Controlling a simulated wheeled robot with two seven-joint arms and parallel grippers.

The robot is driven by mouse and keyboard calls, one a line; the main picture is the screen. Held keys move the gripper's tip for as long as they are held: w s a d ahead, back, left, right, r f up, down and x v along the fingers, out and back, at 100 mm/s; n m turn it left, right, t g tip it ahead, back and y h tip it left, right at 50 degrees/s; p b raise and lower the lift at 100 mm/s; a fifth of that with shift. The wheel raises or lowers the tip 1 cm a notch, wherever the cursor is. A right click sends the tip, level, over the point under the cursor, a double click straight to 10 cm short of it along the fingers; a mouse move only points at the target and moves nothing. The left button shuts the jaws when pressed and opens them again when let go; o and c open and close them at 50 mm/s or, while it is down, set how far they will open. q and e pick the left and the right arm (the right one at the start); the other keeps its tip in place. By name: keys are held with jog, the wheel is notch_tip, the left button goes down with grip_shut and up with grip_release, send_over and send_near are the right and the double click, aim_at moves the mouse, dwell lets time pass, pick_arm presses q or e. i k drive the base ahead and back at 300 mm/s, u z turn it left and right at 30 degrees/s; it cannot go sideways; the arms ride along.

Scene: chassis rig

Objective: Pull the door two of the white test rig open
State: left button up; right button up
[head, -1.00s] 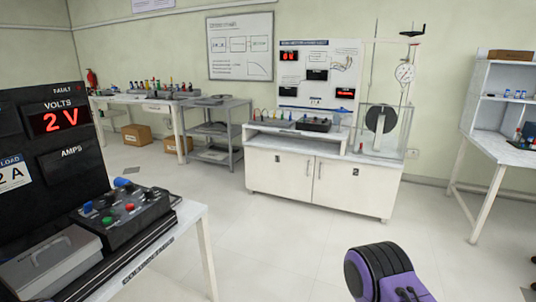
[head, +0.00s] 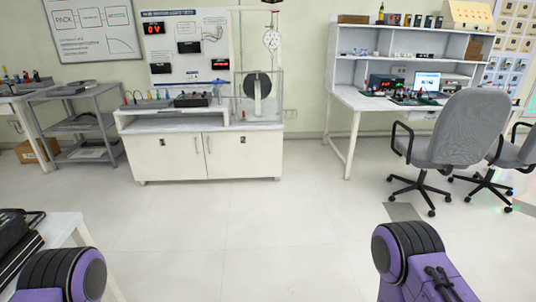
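The white test rig (head: 199,129) stands against the far wall, a few steps ahead and left of centre in the head view. Its lower cabinet has two white doors side by side, a left door (head: 175,165) and a right door (head: 242,163). Both look shut. Each carries a small dark label, too small to read, so I cannot tell from it which is door two. Two slim upright handles sit near the middle seam. Purple and black parts of my arms show at the bottom corners, far from the rig. Neither gripper is in view.
Open tiled floor (head: 237,225) lies between me and the rig. A bench corner (head: 62,228) stands close at lower left. A grey shelf cart (head: 78,151) is left of the rig. A white desk (head: 352,101) and grey office chairs (head: 448,137) stand right.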

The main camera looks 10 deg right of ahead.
aim_at(239, 153)
jog(key=z, duration=0.15)
jog(key=i, duration=4.65)
jog(key=u, duration=0.2)
